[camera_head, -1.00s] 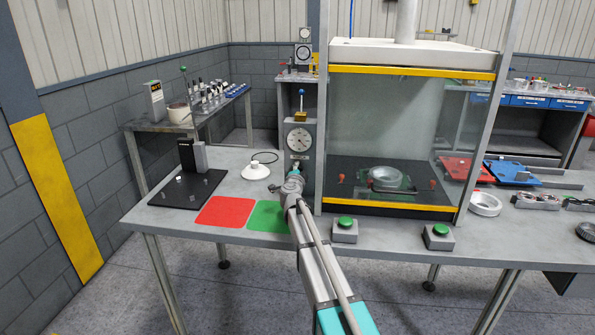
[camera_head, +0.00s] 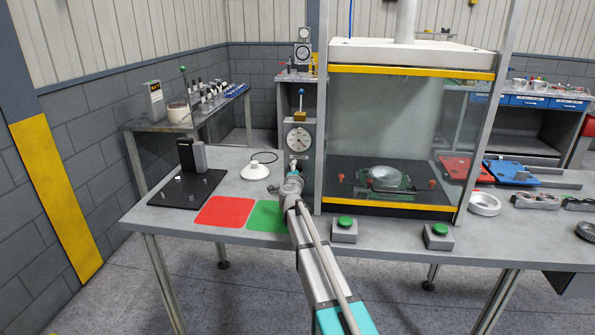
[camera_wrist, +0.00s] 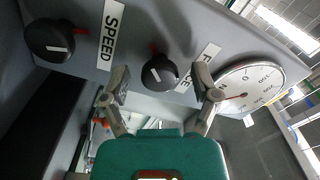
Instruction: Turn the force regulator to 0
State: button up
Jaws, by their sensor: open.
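The force regulator is a round black knob (camera_wrist: 159,73) with a white mark, on the grey panel in the wrist view. The FORCE label (camera_wrist: 208,58) beside it is partly covered by a finger. My gripper (camera_wrist: 162,76) is open, with one finger on each side of the knob. I cannot tell whether either fingertip touches it. A round white gauge (camera_wrist: 258,78) with a red needle is to the right. In the head view the gauge (camera_head: 299,139) is on the grey column, and my gripper (camera_head: 294,166) is just below it, small and unclear.
A second black knob (camera_wrist: 50,42), next to the SPEED label (camera_wrist: 110,34), is at the left of the panel. The glass-sided press enclosure (camera_head: 400,130) stands close to the column's right. Red (camera_head: 225,211) and green (camera_head: 267,216) mats lie on the table.

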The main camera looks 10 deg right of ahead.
jog(key=v, duration=1.1)
jog(key=shift+s, duration=0.2)
jog(key=shift+a+r, duration=0.1)
jog(key=shift+r, duration=0.05)
jog(key=s+a+r+n+y+p, duration=0.35)
jog(key=a+n+y, duration=0.25)
jog(key=n+y, duration=0.3)
jog(key=s+a+f+n+g+y+p, duration=0.3)
jog(key=s+f+n+g, duration=0.25)
jog(key=s, duration=0.25)
jog(key=s+d+f+g+h+p, duration=0.1)
jog(key=s+d+g+h, duration=0.1)
jog(key=s+d+g, duration=0.2)
jog(key=s+d+f+n+g+h+p, duration=0.1)
jog(key=s+d+f+g+h+p, duration=0.1)
jog(key=s, duration=0.9)
jog(key=s+d+f+n+g+h+p, duration=0.1)
jog(key=s+d+f+g+h+p, duration=0.1)
jog(key=s+d+g, duration=0.3)
jog(key=s+d, duration=0.1)
jog(key=s, duration=0.2)
jog(key=shift+f+g, duration=0.15)
jog(key=shift+g, duration=0.2)
